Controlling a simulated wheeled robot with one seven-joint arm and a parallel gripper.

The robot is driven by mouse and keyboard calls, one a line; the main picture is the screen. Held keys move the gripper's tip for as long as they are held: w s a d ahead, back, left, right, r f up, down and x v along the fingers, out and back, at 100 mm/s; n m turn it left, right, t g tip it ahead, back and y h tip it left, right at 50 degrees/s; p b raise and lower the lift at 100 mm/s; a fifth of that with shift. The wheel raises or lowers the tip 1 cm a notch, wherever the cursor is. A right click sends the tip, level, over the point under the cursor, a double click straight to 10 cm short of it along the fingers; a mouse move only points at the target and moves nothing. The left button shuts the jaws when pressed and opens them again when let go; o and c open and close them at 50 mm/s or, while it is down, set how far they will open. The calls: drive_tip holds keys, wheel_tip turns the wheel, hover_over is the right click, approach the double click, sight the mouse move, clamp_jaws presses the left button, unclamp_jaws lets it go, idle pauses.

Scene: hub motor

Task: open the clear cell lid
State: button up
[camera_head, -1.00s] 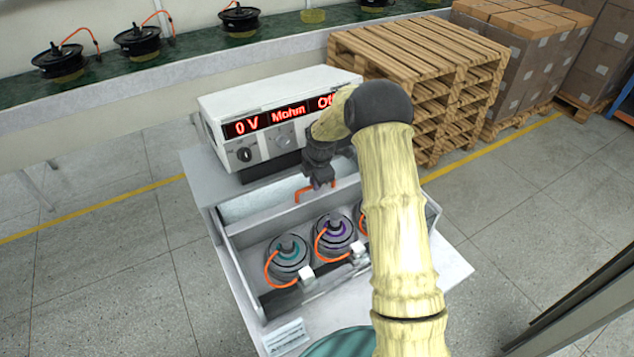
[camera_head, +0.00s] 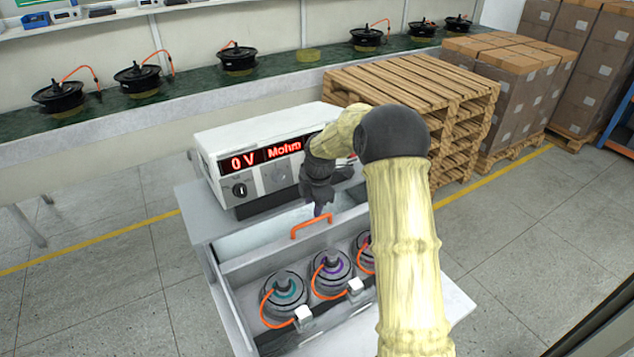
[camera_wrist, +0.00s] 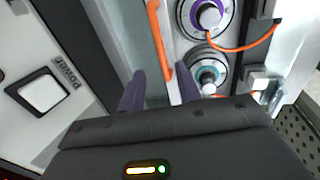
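The cell (camera_head: 237,302) is a grey box on a light bench, holding several motors with orange cables. The clear lid is hard to make out; its orange handle (camera_head: 312,227) stands near the back of the cell. My gripper (camera_head: 318,211) points down just above the handle in the head view. In the wrist view the two dark purple fingers of my gripper (camera_wrist: 160,90) are apart. The orange handle (camera_wrist: 158,42) shows in the gap between them, and I see no finger closed on it. Whether a finger touches it I cannot tell.
A white meter (camera_head: 225,160) with a red display, "0 V Mohm", stands right behind the cell, close to my gripper. Motors with purple (camera_wrist: 203,14) and teal (camera_wrist: 208,74) tops sit beside the handle. Wooden pallets (camera_head: 400,85) and boxes stand behind on the right.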

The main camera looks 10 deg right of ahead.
wheel_tip(320, 180, up, 10)
drive_tip(key=s+b, duration=0.1)
drive_tip(key=s, duration=0.1)
drive_tip(key=shift+d+r, duration=0.25)
drive_tip(key=shift+d, duration=0.05)
drive_tip(key=s+f+m, duration=0.2)
drive_tip(key=s+m, duration=0.8)
drive_tip(key=s, duration=0.4)
drive_tip(key=s+f+m, duration=0.3)
drive_tip(key=s+m, duration=0.8)
drive_tip(key=s, duration=0.2)
drive_tip(key=shift+s+d+f+m+t+h, duration=0.2)
drive_tip(key=shift+s+m+t+h, duration=0.1)
drive_tip(key=shift+s, duration=0.05)
idle(0.8)
